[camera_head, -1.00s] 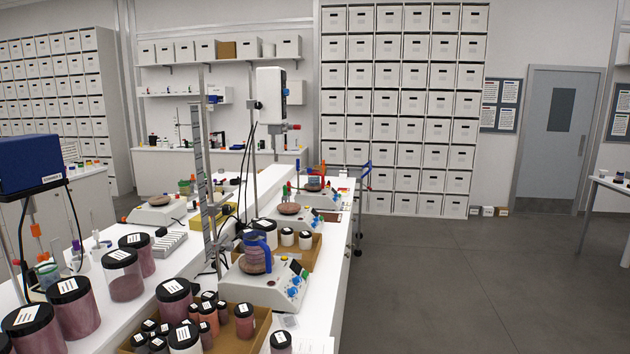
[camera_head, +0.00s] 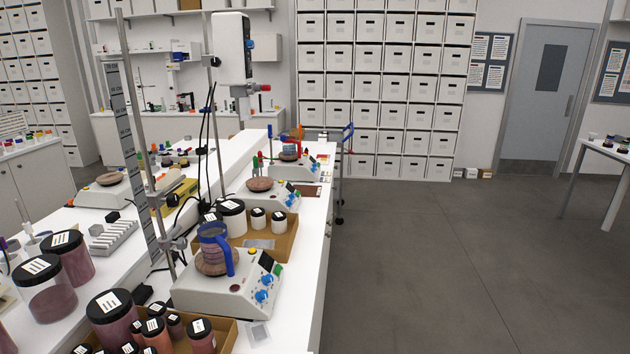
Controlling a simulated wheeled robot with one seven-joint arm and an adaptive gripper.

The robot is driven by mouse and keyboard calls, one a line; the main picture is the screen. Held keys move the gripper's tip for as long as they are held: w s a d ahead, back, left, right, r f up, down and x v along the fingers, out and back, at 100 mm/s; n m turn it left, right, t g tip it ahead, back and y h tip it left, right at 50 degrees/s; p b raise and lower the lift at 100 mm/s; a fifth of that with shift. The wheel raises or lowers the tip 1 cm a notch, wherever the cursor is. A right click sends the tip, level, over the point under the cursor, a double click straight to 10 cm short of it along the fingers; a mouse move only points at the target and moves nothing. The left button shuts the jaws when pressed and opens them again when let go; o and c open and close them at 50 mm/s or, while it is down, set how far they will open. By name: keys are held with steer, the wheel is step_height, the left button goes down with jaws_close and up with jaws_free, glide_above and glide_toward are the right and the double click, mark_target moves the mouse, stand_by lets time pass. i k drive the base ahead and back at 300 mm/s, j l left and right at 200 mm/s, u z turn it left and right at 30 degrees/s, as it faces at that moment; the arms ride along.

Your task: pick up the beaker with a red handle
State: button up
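A beaker with a blue handle (camera_head: 215,247) stands on the nearest white hotplate (camera_head: 210,297), which has blue knobs. Farther along the bench, a small vessel (camera_head: 289,152) with a reddish-purple body sits on the far hotplate (camera_head: 292,171). Something red-orange shows beside it, but it is too small to tell whether this is a handle. I cannot clearly make out a beaker with a red handle. My gripper is not in view.
Large dark-lidded pigment jars (camera_head: 112,318) crowd the bench's near left. A cardboard tray (camera_head: 262,236) holds white jars behind the nearest hotplate. Metal stands (camera_head: 136,150) rise from the bench. Open grey floor (camera_head: 430,270) lies along the bench's right side.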

mark_target(289, 147)
steer(key=i+z, duration=0.25)
steer(key=i, duration=1.85)
steer(key=i+u, duration=0.1)
steer(key=i, duration=0.9)
steer(key=i+l, duration=0.2)
steer(key=i, duration=0.8)
steer(key=i+j+u, duration=0.05)
